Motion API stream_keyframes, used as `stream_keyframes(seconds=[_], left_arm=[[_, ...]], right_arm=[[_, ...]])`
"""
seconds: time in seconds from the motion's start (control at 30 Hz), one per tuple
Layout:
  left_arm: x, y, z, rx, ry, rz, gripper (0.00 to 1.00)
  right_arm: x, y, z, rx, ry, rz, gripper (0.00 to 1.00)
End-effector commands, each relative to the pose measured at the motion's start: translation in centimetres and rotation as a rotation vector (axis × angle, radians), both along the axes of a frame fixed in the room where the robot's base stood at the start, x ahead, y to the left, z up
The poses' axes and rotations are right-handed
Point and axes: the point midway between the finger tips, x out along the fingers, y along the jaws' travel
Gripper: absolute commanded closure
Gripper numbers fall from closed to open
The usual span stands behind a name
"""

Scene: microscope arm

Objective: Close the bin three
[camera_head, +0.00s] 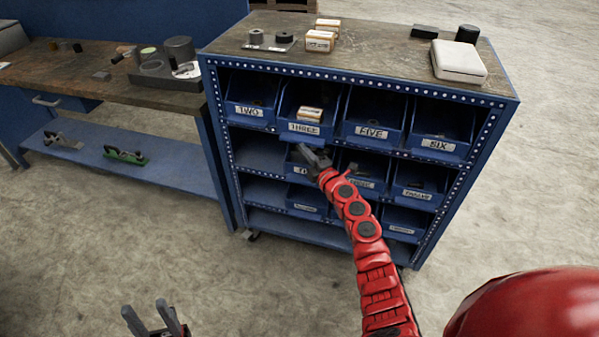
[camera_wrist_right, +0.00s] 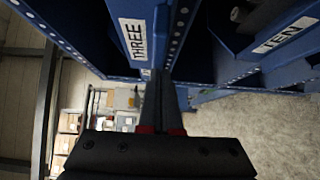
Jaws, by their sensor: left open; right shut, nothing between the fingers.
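Bin three (camera_head: 305,128) is a blue bin labelled THREE in the top row of the blue cabinet. It juts out further than the bins beside it, and a small cream-and-brown box (camera_head: 310,114) lies in it. My right gripper (camera_head: 314,158) is shut and empty, just below the front of bin three. In the right wrist view, the shut fingers (camera_wrist_right: 163,103) point toward the lower edge of bin three's labelled front (camera_wrist_right: 133,38); I cannot tell whether they touch. My left gripper (camera_head: 157,318) is open and empty at the bottom edge of the head view, away from the cabinet.
Bins two (camera_head: 250,110), five (camera_head: 371,131) and six (camera_head: 438,145) share the top row. More bins sit below, near my right arm. The cabinet top (camera_head: 385,50) holds boxes and dark cylinders. A workbench (camera_head: 100,95) stands left; the floor in front is clear.

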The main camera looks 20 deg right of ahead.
Motion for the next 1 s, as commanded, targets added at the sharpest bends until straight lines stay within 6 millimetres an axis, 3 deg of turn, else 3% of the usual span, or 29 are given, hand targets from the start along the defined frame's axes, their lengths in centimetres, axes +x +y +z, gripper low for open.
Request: stream_keyframes(seconds=[0.1, 0.33, 1.0], left_arm=[[0.0, 0.0, -1.8, 0.0, 0.0, 0.0, 0.5], [0.0, 0.0, -3.0, 0.0, 0.0, 0.0, 0.5], [0.0, 0.0, -2.5, 0.0, 0.0, 0.0, 0.5]], right_arm=[[1.7, -1.2, -0.4, 0.001, -0.001, -0.001, 1.0], [3.6, -2.4, -0.1, -0.001, -0.001, -0.002, 1.0], [3.7, -2.7, 0.7, -0.002, -0.006, -0.005, 1.0]])
